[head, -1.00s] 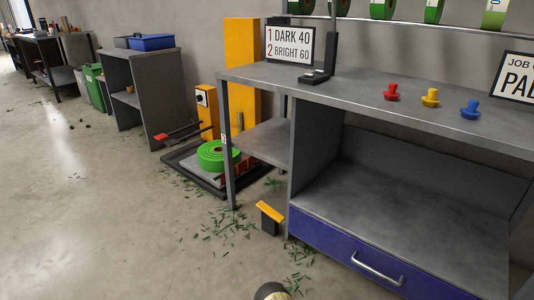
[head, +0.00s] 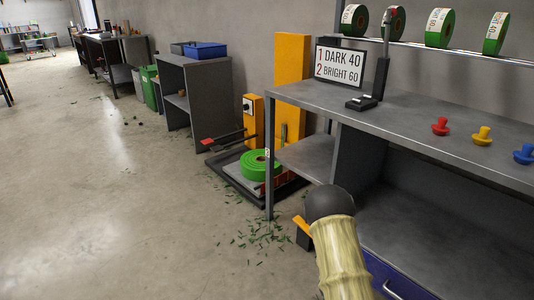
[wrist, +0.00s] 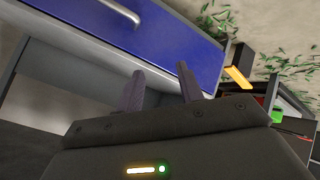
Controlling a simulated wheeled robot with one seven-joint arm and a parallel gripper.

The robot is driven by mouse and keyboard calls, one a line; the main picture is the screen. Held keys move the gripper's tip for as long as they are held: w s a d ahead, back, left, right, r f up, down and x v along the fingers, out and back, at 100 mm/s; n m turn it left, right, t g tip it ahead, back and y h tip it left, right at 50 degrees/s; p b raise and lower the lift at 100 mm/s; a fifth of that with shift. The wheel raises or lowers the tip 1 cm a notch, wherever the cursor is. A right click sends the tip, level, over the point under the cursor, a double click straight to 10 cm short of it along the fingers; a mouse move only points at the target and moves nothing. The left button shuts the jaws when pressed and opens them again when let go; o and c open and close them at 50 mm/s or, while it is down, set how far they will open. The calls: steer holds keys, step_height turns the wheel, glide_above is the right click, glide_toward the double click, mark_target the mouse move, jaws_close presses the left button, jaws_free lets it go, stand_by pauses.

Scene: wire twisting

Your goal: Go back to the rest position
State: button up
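My arm (head: 340,250) shows at the bottom of the head view, in front of the grey bench; its gripper end is not visible there. In the wrist view my gripper (wrist: 160,88) has its two dark fingers apart with nothing between them. Beyond the fingers is the blue drawer front (wrist: 180,40) with its metal handle (wrist: 122,12), seen tilted. The fingers look clear of the drawer, though the exact distance cannot be told.
The grey bench (head: 420,135) bears red (head: 440,126), yellow (head: 481,136) and blue (head: 523,154) knobs. A green roll (head: 258,166) lies on a low platform. A yellow-topped block (wrist: 238,76) stands on the floor. Open floor (head: 90,200) lies left.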

steer(key=s+a+r+g+y+p, duration=0.1)
steer(key=s+a+r+y+p, duration=0.1)
steer(key=a+r, duration=0.35)
steer(key=s+a+r+y+p, duration=0.1)
steer(key=s+a+r+y, duration=0.1)
steer(key=r, duration=0.6)
steer(key=s+a+r+g+y+p, duration=0.1)
steer(key=s+a+r+y+p, duration=0.15)
steer(key=r, duration=0.45)
steer(key=s+a+r+n+g+p, duration=0.1)
steer(key=s+a+r+g+p, duration=0.2)
steer(key=s+r, duration=1.05)
step_height(320, 180, up, 37)
steer(key=t+p, duration=0.1)
steer(key=p, duration=3.7)
steer(key=shift+s+a+y, duration=0.25)
steer(key=shift+a+y, duration=0.1)
steer(key=shift+a, duration=0.05)
